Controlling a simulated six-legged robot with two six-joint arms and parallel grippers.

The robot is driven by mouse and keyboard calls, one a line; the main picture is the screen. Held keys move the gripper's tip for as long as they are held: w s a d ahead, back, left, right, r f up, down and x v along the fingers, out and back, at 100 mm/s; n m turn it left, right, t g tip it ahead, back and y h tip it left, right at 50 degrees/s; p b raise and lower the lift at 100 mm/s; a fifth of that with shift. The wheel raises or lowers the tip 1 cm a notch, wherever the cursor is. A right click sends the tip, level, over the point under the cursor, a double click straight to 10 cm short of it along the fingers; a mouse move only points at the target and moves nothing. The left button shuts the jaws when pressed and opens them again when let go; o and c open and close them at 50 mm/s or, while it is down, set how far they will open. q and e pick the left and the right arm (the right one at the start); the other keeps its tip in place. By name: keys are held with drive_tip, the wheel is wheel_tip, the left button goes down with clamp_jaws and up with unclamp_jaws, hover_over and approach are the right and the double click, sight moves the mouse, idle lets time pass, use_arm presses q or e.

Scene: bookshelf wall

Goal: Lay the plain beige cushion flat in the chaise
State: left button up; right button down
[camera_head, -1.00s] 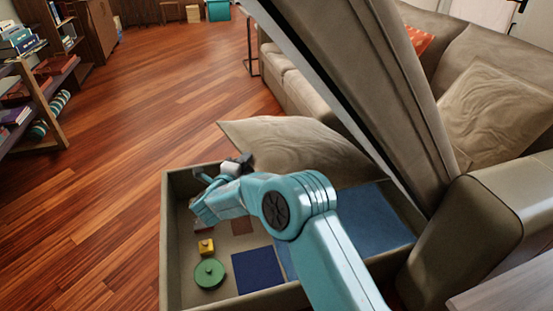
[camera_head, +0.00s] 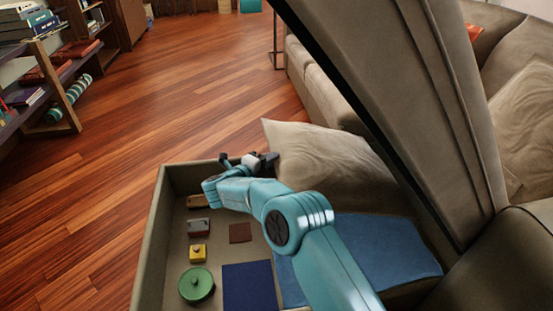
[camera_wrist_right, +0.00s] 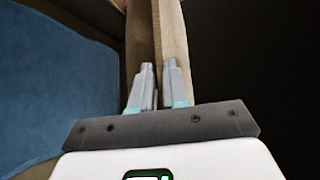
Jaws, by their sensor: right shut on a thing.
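The plain beige cushion (camera_head: 335,163) is tilted, its near part inside the open chaise (camera_head: 150,235) over its far right end, beside the raised lid. Its left corner stands above the chaise's far rim. My right gripper (camera_head: 264,162) is at the cushion's left edge and shut on it. In the right wrist view the fingers (camera_wrist_right: 160,85) are close together on a beige strip. My right arm hides part of the cushion's near side. My left gripper is not in view.
The raised lid (camera_head: 430,110) slants along the right. A shelf (camera_head: 55,90) stands left; the floor (camera_head: 120,150) between is clear.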

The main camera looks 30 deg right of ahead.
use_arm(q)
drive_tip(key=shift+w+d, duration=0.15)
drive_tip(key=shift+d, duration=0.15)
use_arm(e)
drive_tip(key=shift+r, duration=0.15)
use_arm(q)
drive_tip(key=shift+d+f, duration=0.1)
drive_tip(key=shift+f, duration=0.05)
use_arm(e)
drive_tip(key=shift+a, duration=0.15)
